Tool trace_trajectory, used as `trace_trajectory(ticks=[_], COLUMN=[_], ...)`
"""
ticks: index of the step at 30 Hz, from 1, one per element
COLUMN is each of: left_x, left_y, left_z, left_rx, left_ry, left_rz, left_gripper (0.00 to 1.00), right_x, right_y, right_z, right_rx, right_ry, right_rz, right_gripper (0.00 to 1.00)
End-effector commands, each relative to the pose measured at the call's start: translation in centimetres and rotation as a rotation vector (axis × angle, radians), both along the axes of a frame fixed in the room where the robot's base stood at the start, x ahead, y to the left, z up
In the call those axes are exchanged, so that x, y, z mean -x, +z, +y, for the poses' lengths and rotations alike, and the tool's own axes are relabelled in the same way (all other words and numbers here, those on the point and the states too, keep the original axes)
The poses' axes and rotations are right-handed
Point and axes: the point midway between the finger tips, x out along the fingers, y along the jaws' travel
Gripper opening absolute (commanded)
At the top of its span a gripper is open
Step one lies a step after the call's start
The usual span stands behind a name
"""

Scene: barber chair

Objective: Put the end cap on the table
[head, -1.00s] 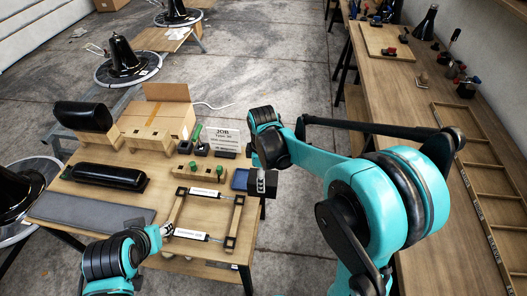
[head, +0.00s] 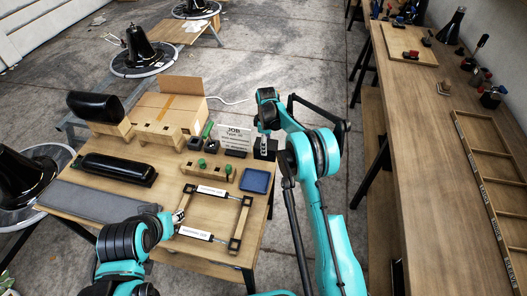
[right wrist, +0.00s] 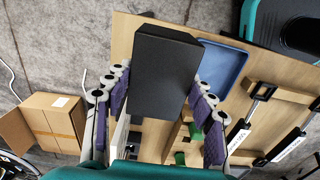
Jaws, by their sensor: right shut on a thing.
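The end cap is a dark, box-shaped block (right wrist: 165,75) between the purple pads of my right gripper (right wrist: 160,100) in the right wrist view. In the head view the block (head: 267,153) is small and dark below my right gripper (head: 264,140), beside the job card at the table's back right edge. I cannot tell if it touches the table. The wooden work table (head: 105,200) fills the left middle. My left gripper (head: 179,216) is low at the left side of the rectangular frame; its fingers are too small to read.
A blue tray (head: 255,180) lies near the table's right edge. The job card (head: 234,137), a cardboard box (head: 165,112), a wooden block with green knobs (head: 205,168) and the rectangular frame (head: 242,220) crowd the table. A long workbench (head: 430,150) stands at the right.

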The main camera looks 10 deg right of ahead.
Motion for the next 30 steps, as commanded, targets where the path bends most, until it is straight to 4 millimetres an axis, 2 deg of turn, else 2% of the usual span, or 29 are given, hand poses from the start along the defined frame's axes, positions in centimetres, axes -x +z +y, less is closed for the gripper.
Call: trace_trajectory(ticks=[1,3,7,11,18,29,30], left_x=[0.0,0.0,0.0,0.0,0.0,0.0,0.0], left_y=[-0.4,-0.6,-0.8,-1.0,-2.3,-2.5,-2.5], left_z=[0.0,0.0,0.0,0.0,0.0,0.0,0.0], left_rx=[0.000,0.000,0.000,0.000,0.000,0.000,0.000], left_ry=[0.000,0.000,0.000,0.000,0.000,0.000,0.000], left_rz=[0.000,0.000,0.000,0.000,0.000,0.000,0.000], left_gripper=[0.40,0.40,0.40,0.40,0.40,0.40,0.40], right_x=[-0.9,-1.9,-2.8,-2.9,-2.9,-2.9,-2.9], right_y=[-0.8,-1.3,-1.7,-2.5,-5.8,-6.1,-6.2], right_z=[0.2,0.3,0.5,0.5,0.5,0.5,0.5], right_rx=[0.000,0.000,0.000,0.000,0.000,0.000,0.000], right_ry=[0.000,0.000,0.000,0.000,0.000,0.000,0.000], right_rz=[0.000,0.000,0.000,0.000,0.000,0.000,0.000], right_gripper=[0.03,0.03,0.03,0.03,0.03,0.03,0.58])
